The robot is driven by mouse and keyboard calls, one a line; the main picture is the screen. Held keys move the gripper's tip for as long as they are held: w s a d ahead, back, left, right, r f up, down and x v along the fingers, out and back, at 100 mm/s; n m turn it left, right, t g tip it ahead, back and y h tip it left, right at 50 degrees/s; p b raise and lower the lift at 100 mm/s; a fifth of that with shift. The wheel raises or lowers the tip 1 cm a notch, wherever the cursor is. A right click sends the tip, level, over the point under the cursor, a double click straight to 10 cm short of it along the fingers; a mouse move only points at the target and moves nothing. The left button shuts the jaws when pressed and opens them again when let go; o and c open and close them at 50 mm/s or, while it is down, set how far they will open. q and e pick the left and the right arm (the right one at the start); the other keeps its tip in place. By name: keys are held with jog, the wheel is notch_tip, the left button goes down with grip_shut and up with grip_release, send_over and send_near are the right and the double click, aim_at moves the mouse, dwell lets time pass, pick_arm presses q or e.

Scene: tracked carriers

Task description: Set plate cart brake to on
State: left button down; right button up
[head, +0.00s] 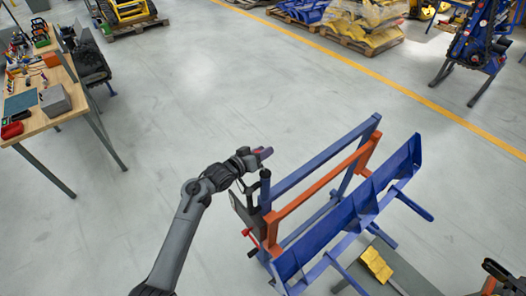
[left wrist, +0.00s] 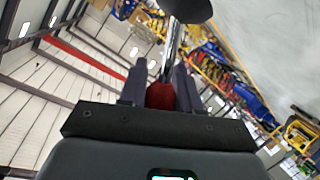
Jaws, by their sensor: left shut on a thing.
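The plate cart (head: 340,212) has a blue frame with an orange rail (head: 322,188) and stands at lower centre right in the head view. In the left wrist view the left gripper's fingers (left wrist: 160,88) are shut on a red knob (left wrist: 160,97). A shiny metal rod (left wrist: 171,50) runs from the knob to a black disc (left wrist: 190,8). A red handle (head: 247,232) sits lower on the cart's left end. Which brake setting is set cannot be told.
A workbench (head: 40,118) with tools stands at the left. A yellow piece (head: 376,265) lies on a grey platform at lower right. The floor in the middle is clear.

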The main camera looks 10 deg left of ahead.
dwell(0.3)
pick_arm(q)
jog(key=c, duration=0.9)
grip_release()
jog(key=shift+s+a+r, duration=0.1)
jog(key=shift+s+a, duration=0.25)
jog(key=b+v, duration=0.1)
jog(key=v, duration=0.9)
jog(key=shift+d, duration=0.1)
